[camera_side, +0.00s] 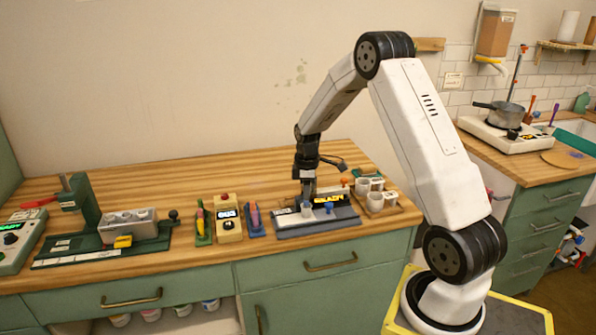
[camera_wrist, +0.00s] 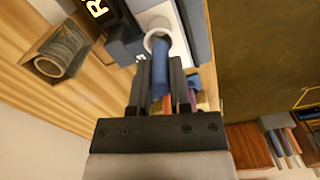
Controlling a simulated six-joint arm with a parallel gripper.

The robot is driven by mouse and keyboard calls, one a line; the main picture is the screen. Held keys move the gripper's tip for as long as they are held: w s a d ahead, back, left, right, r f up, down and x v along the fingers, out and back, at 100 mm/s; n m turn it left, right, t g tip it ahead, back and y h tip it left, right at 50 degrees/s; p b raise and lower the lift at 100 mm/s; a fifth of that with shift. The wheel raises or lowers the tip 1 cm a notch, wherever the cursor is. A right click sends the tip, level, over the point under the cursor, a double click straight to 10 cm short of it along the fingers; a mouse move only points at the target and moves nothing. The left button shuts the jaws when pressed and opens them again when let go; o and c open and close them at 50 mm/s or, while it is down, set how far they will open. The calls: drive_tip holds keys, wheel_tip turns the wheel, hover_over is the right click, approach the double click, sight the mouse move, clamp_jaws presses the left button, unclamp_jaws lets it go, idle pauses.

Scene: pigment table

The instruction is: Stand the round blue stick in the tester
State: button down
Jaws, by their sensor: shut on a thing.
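My gripper (camera_wrist: 160,88) is shut on the round blue stick (camera_wrist: 160,76), which lies between its two fingers in the wrist view. The stick's far end overlaps a white ring-shaped socket (camera_wrist: 149,41) on the tester; I cannot tell whether it is inside the socket or just above it. The tester (camera_side: 290,232) is a low grey device with a lit yellow-on-black display. In the side view my gripper (camera_side: 307,198) points down over its left-middle part, and the stick cannot be made out there.
Left of the tester stand a blue holder with sticks (camera_side: 254,222), a cream device with a display (camera_side: 228,230) and a green holder (camera_side: 203,236). White cups (camera_side: 375,201) stand close on the right. A green press-like rig (camera_side: 82,205) is farther left. The wood behind is clear.

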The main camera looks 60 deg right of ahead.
sight(306, 205)
drive_tip(key=shift+f, duration=1.6)
drive_tip(key=shift+s+f, duration=0.1)
drive_tip(key=shift+f, duration=0.35)
drive_tip(key=shift+c, duration=2.3)
unclamp_jaws()
drive_tip(key=shift+a+f, duration=0.1)
drive_tip(key=shift+a, duration=0.1)
drive_tip(key=shift+d+r, duration=0.15)
drive_tip(key=shift+r, duration=1.35)
drive_tip(key=shift+d+r, duration=0.15)
drive_tip(key=shift+r, duration=1.4)
drive_tip(key=shift+d+r, duration=0.15)
drive_tip(key=shift+r, duration=1.35)
drive_tip(key=shift+w, duration=0.2)
